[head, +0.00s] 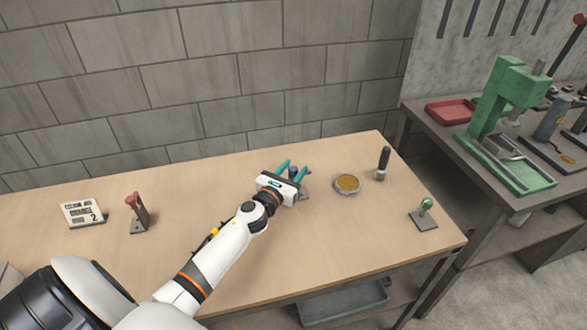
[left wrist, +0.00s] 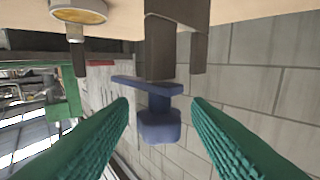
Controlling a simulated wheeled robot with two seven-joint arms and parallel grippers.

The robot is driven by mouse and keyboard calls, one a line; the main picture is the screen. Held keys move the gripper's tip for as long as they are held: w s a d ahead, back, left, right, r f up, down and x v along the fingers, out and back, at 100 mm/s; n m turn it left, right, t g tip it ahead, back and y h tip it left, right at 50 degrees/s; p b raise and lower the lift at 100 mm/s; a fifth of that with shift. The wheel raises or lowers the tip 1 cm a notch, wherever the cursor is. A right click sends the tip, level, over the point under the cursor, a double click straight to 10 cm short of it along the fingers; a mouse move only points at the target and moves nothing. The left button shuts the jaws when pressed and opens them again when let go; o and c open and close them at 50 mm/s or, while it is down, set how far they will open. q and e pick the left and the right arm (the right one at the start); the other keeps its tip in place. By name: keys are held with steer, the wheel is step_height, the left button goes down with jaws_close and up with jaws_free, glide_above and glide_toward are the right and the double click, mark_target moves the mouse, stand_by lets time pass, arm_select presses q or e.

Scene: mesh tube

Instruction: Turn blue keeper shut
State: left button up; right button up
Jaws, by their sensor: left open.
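The blue keeper (left wrist: 160,125) is a blue knob with a flat arm, mounted on a grey metal bracket (left wrist: 160,45) in the left wrist view. Its flat arm reaches out to the left there. My left gripper (left wrist: 160,108) is open, with one teal finger on each side of the blue knob and gaps visible between. In the head view my left gripper (head: 294,168) is over the back middle of the wooden table, and hides most of the blue keeper and its bracket. My right gripper is not in view.
On the wooden table (head: 330,245) stand a red-knobbed bracket (head: 138,213), a number card (head: 83,212), a round gold-filled dish (head: 347,184), a dark upright cylinder (head: 382,164) and a green-knobbed bracket (head: 424,214). A grey block wall is behind. A green press (head: 505,100) stands on the right bench.

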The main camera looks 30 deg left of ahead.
arm_select(q)
steer(key=shift+w, duration=0.25)
steer(key=c, duration=0.6)
jaws_close()
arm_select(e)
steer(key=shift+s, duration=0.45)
